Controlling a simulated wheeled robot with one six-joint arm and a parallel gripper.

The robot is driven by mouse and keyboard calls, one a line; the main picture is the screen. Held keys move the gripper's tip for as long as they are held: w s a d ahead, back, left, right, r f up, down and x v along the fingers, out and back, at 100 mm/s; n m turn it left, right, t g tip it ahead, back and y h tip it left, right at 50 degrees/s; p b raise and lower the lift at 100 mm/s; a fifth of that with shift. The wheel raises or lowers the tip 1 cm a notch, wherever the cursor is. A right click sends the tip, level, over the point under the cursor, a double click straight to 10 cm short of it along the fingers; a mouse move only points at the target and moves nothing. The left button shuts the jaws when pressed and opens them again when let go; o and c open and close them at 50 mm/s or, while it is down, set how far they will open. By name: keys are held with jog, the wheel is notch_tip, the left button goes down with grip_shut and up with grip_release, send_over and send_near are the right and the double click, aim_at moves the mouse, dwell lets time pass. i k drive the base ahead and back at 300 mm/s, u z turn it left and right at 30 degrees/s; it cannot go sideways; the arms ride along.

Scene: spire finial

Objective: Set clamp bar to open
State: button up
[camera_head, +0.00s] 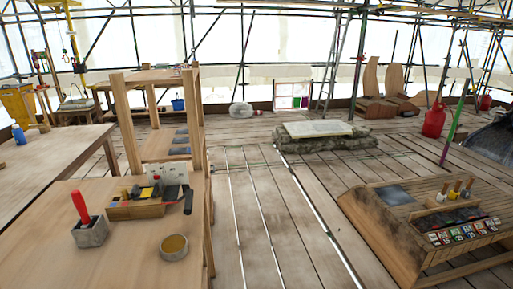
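No part is plainly recognisable as the clamp bar in the head view. On the near left workbench (130,245), a grey block (90,233) holds an upright red handle (80,207), tilted slightly left. Behind it to the right is a low wooden box (135,210) with small coloured parts on top and a pale upright plate (172,173) behind. A dark bar-like piece (188,200) stands at the box's right end. I cannot tell whether either the red handle or the dark piece is the clamp bar, or its state. My gripper is not in view.
A round tin (174,246) sits near the bench's front right. A wooden frame (158,115) rises behind the box. Another table (40,165) stands at left. A sloped wooden stand (400,225) with tools is at right. The plank floor between is clear.

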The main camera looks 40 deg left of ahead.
aim_at(156, 190)
jog(key=i, duration=2.7)
jog(key=u, duration=3.5)
jog(key=i, duration=1)
jog(key=z, duration=0.05)
